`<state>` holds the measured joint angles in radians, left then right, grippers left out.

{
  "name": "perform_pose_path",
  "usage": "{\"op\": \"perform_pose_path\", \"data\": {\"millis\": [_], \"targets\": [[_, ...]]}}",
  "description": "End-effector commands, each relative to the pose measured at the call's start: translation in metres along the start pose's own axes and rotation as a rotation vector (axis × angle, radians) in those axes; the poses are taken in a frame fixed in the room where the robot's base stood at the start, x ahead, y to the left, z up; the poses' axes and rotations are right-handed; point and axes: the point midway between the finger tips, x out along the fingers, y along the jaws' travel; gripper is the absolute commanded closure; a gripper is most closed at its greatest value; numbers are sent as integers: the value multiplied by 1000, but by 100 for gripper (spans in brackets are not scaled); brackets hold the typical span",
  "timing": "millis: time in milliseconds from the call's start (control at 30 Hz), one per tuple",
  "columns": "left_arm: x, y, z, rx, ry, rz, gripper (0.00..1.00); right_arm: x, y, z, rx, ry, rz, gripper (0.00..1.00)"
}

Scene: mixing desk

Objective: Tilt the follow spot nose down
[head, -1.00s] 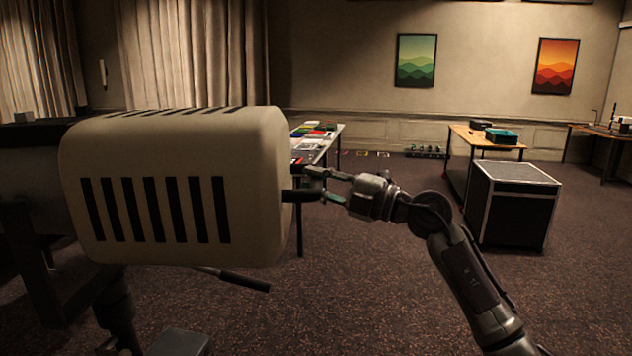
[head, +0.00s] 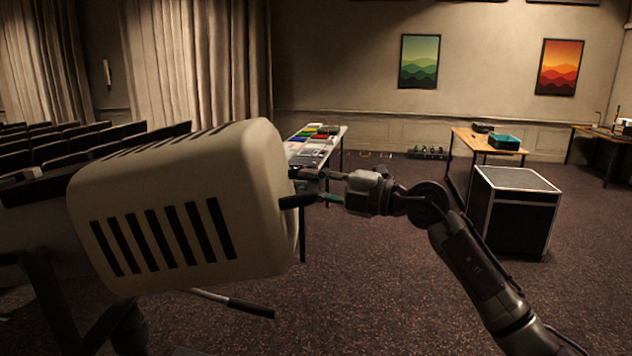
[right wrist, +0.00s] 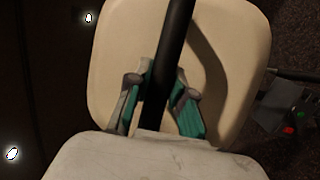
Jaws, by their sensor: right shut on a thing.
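The follow spot (head: 170,215) fills the left of the head view, a cream housing with dark slots on its side and top. Its near right end sits higher than its far left end, so the body slopes down to the left. A black rear handle (head: 297,201) sticks out of the right end. My right gripper (head: 318,191) is shut on this handle. In the right wrist view the black handle (right wrist: 176,40) runs between the green-padded fingers (right wrist: 163,100), with the cream back panel (right wrist: 235,50) behind. My left gripper is not in view.
A dark pan bar (head: 250,307) sticks out below the housing. Rows of dark seats (head: 70,150) stand behind it at left. A table with coloured items (head: 318,140), a black case (head: 515,210) and a wooden desk (head: 470,138) stand farther back.

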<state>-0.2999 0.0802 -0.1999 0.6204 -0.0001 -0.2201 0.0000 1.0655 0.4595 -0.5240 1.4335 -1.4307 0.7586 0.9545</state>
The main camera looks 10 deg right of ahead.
Motion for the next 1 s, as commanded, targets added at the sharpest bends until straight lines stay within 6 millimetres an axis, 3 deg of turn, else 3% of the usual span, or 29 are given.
{"op": "perform_pose_path", "data": {"millis": [33,267,300,467,833,1000], "targets": [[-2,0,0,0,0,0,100,-1,12,0,-3,-2,20,100],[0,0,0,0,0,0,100,-1,14,0,-4,-2,28,100],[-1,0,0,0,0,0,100,-1,15,0,-4,-2,28,77],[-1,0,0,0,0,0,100,-1,14,0,-5,-3,27,52],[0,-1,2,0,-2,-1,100,-2,8,0,-2,-2,16,52],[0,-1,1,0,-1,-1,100,-19,6,1,-3,-5,14,52]]}}
